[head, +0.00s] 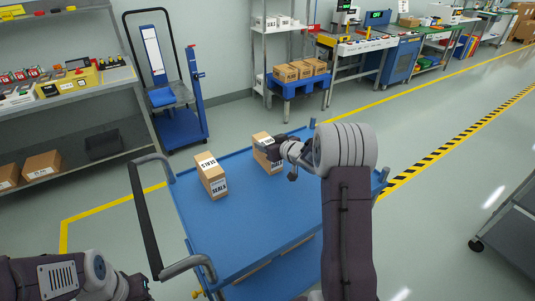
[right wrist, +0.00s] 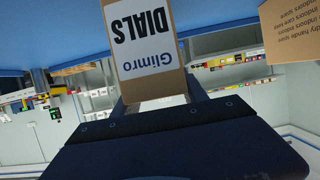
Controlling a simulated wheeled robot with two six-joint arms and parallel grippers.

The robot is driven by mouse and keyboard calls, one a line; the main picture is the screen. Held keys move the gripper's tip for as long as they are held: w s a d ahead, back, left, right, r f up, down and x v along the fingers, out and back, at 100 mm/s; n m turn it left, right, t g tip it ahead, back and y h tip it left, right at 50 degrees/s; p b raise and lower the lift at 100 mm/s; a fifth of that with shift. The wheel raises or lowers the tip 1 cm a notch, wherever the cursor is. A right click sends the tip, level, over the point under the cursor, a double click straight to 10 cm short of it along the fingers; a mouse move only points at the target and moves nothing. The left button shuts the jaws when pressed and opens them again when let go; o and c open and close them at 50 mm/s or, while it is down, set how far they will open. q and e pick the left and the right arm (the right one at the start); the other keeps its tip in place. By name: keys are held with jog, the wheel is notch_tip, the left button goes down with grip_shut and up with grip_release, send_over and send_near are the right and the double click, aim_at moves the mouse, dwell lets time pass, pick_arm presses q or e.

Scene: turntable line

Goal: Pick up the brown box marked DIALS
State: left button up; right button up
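The brown box marked DIALS (right wrist: 147,40) fills the upper middle of the right wrist view, its white label upside down. In the head view this box (head: 262,148) stands on the far part of the blue cart top (head: 262,215). My right gripper (head: 277,153) is at its right side and hides part of it. In the wrist view the fingers flank the box; whether they press on it cannot be told. My left gripper (head: 138,286) is low at the left, apart from the boxes, its fingers unclear.
Another brown box (head: 211,175), whose label seems to read SEALS, stands left on the cart. The cart's handle (head: 145,215) rises at its left end. The cart's near top is clear. A blue stand with several boxes (head: 299,84) is farther back.

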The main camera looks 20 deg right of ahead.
grip_shut()
jog(key=shift+r, duration=0.1)
jog(key=shift+w+r, duration=0.1)
jog(key=shift+r, duration=0.25)
jog(key=r, duration=0.1)
jog(key=r+p, duration=0.2)
jog(key=r, duration=0.1)
jog(key=shift+s+d, duration=0.25)
jog(key=shift+s, duration=0.1)
jog(key=w+d+r+p+v, duration=0.1)
jog(key=d+p+v, duration=0.1)
jog(key=v, duration=1)
jog(key=shift+s+r+p, duration=0.15)
jog(key=shift+r+p, duration=0.15)
jog(key=shift+p, duration=0.3)
